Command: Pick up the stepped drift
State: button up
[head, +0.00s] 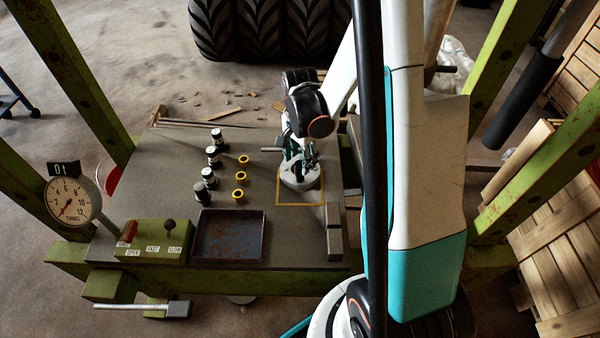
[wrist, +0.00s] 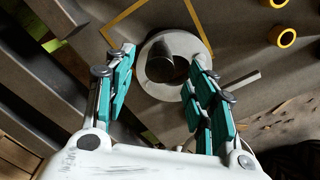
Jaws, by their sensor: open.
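A round grey stepped piece, which I take to be the stepped drift (wrist: 152,84), shows in the wrist view as a wide pale disc with a narrower dark cylinder at its middle. In the head view the pale disc (head: 300,182) sits in a yellow square outline on the bench, partly hidden by my gripper (head: 300,160). In the wrist view my gripper (wrist: 160,88) is open, with its teal fingers on either side of the piece. I see no clear contact, and cannot tell the height gap.
Several black-and-silver cylinders (head: 213,156) and yellow rings (head: 240,178) stand left on the bench. A rusty tray (head: 228,237), a control box (head: 150,240) and grey blocks (head: 334,228) line the front. Green posts flank the bench.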

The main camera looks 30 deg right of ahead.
aim_at(300, 164)
notch_tip(300, 164, down, 5)
jog(key=shift+r+b, duration=0.1)
jog(key=shift+b, duration=1.1)
grip_shut()
jog(key=shift+r, duration=0.1)
notch_tip(300, 164, up, 20)
jog(key=p, duration=0.7)
jog(key=shift+p, duration=0.4)
